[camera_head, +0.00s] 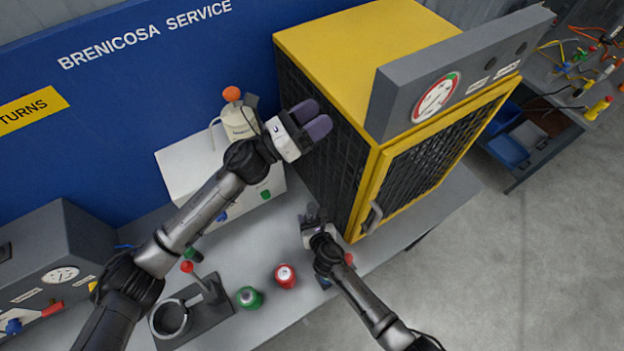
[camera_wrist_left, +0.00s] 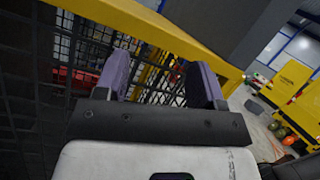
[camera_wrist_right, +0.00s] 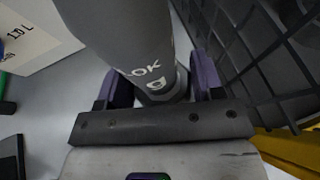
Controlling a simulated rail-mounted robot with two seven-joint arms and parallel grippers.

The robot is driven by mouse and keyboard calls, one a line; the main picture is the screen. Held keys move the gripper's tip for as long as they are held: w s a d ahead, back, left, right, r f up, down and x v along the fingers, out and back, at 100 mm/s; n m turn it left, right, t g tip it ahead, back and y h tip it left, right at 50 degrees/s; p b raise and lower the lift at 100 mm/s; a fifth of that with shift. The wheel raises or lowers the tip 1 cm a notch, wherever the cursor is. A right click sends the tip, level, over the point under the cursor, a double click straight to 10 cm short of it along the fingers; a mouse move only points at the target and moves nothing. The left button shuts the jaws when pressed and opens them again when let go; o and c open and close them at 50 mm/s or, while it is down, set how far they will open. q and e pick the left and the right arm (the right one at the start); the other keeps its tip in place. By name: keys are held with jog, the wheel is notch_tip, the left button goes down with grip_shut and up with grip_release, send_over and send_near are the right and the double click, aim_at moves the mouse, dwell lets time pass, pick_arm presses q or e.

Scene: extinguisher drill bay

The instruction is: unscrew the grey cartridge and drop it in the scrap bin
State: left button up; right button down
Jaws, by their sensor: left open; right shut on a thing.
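The grey cartridge (camera_wrist_right: 130,35) fills the upper middle of the right wrist view, a thick cylinder with white lettering. My right gripper (camera_wrist_right: 155,88) is shut on its narrower end. In the head view the right gripper (camera_head: 316,215) is low over the bench, beside the yellow cage's door, and the cartridge is hard to make out there. My left gripper (camera_head: 314,115) is open and empty, close to the cage's mesh side; the left wrist view shows mesh between its fingers (camera_wrist_left: 160,80). I cannot pick out a scrap bin with certainty in any view.
The yellow mesh cage (camera_head: 330,40) with a gauge stands on the bench (camera_head: 235,255). A white box (camera_head: 180,170) stands behind my left arm. A red canister (camera_head: 285,275), a green canister (camera_head: 249,297) and a ring holder (camera_head: 170,318) are at the front. Blue trays (camera_head: 508,148) sit on a shelf at right.

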pick_arm(q)
jog(key=s+d+f+m+g, duration=0.35)
jog(key=s+m+g, duration=0.45)
jog(key=m+g, duration=0.35)
jog(key=m+t+y, duration=0.1)
jog(key=m+y, duration=1.1)
jog(key=y, duration=0.7)
send_near(312, 205)
jog(key=shift+n, duration=0.25)
notch_tip(312, 205, down, 9)
jog(key=shift+s+r, duration=0.2)
jog(key=shift+c, duration=0.2)
jog(key=c, duration=1)
jog(key=shift+n, duration=1.7)
jog(key=shift+c, duration=0.3)
